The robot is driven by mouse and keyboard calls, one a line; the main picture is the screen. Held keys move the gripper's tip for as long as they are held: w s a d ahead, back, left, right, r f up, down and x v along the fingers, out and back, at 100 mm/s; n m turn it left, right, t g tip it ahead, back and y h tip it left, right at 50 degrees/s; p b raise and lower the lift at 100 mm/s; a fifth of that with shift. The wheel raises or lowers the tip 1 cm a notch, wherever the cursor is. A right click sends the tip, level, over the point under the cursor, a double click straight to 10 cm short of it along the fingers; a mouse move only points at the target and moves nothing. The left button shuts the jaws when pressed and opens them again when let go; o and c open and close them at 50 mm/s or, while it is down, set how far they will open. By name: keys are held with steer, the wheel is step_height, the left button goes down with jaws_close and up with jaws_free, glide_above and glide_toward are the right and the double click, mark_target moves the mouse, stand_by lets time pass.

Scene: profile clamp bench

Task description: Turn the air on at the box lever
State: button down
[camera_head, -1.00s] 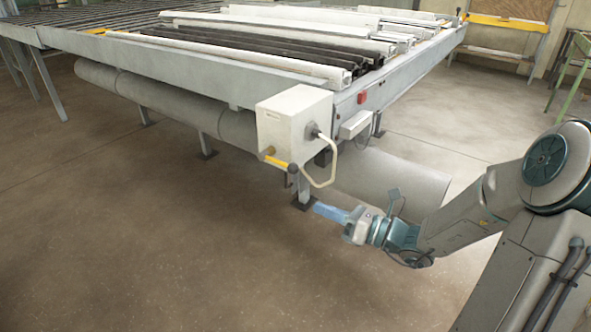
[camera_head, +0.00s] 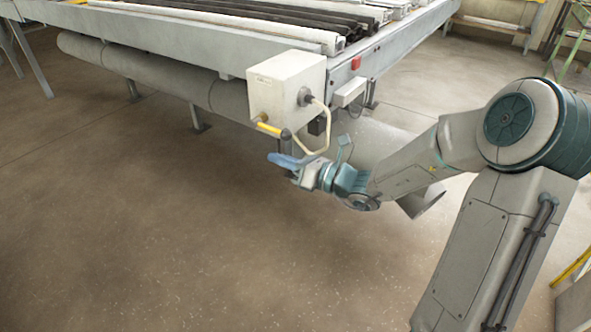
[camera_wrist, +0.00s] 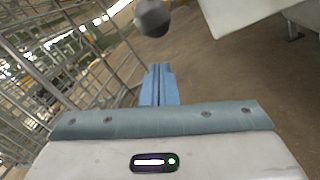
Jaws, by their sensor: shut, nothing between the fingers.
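The white box (camera_head: 290,82) is fixed at the near corner of the bench. The fingers are shut and empty. In the wrist view, the shut fingers (camera_wrist: 160,72) point at a dark round knob (camera_wrist: 152,18), which appears just beyond the tips with a small gap. The white corner at the top right looks like the box (camera_wrist: 245,12).
The bench frame (camera_head: 210,55) carries several long profiles. A pale hose (camera_head: 322,135) loops from the box's right side down near my wrist. A large grey cylinder (camera_head: 385,150) lies under the bench, behind my arm. The floor (camera_head: 150,230) at left is clear.

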steer(key=shift+w+d+r, duration=0.1)
steer(key=shift+d+r, duration=0.4)
steer(key=shift+r, duration=0.2)
steer(key=shift+w+d+r, duration=0.1)
steer(key=shift+d+r, duration=0.4)
steer(key=shift+r, duration=0.2)
steer(key=shift+r+p, duration=0.15)
steer(key=shift+p, duration=0.3)
steer(key=shift+r+p, duration=0.2)
steer(key=shift+p, duration=0.45)
